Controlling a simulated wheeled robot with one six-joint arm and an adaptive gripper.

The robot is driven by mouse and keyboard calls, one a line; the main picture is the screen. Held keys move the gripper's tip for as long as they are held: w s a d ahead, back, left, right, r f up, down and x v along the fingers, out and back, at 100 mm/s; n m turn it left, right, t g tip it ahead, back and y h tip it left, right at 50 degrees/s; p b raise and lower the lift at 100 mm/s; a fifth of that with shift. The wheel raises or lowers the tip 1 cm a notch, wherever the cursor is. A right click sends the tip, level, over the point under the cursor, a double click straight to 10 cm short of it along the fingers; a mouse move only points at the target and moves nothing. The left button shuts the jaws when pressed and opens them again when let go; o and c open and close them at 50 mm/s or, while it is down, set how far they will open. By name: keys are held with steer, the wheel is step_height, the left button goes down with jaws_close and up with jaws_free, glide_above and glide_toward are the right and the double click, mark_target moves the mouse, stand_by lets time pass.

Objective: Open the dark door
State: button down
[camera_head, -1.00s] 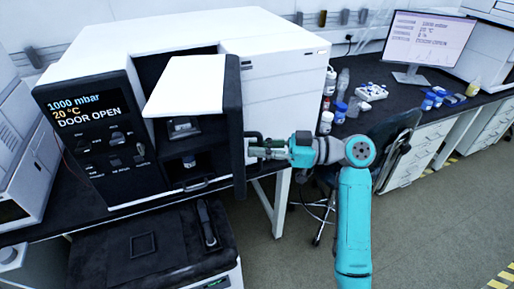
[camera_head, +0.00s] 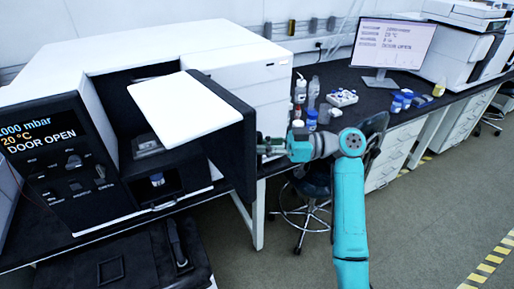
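The dark door (camera_head: 226,150) of the white instrument (camera_head: 190,50) stands open, swung out from the front at the right side of the dark chamber (camera_head: 145,120). A white panel (camera_head: 178,108) juts out beside the door's top edge. My gripper (camera_head: 266,148) is at the door's outer right side, at its handle. The fingers are small and partly merge with the handle, so I cannot tell whether they are closed on it. The instrument's screen (camera_head: 42,130) reads "DOOR OPEN".
A stool (camera_head: 305,205) stands under the bench behind my arm. Bottles (camera_head: 311,118) and a white rack (camera_head: 342,97) sit on the dark bench, with a monitor (camera_head: 395,43) farther right. The floor (camera_head: 430,210) at right is clear.

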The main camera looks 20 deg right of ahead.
steer(key=c, duration=1.2)
jaws_free()
steer(key=v, duration=1.2)
steer(key=shift+f, duration=0.1)
